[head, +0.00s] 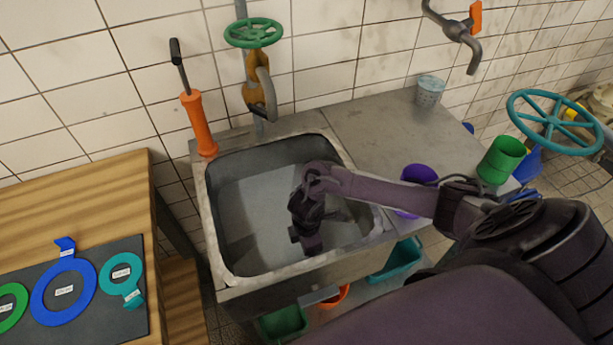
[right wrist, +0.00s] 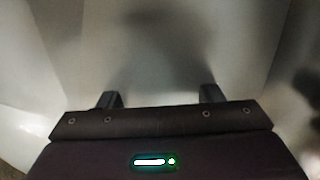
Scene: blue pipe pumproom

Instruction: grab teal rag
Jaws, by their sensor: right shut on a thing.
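I cannot make out a teal rag in either view. My right gripper (head: 308,238) reaches down into the grey metal sink (head: 235,200); its fingertips are hidden in the head view. In the right wrist view the two fingers of my right gripper (right wrist: 161,95) stand apart in front of the grey sink surface. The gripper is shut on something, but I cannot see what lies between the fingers. My left gripper is not in view.
A green valve wheel (head: 254,33) and orange-handled tool (head: 198,124) stand behind the sink. A purple cup (head: 419,173), green cup (head: 501,160) and grey cup (head: 429,92) are to the right. Bins, including a teal one (head: 398,262), sit below. A wooden table (head: 90,195) is left.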

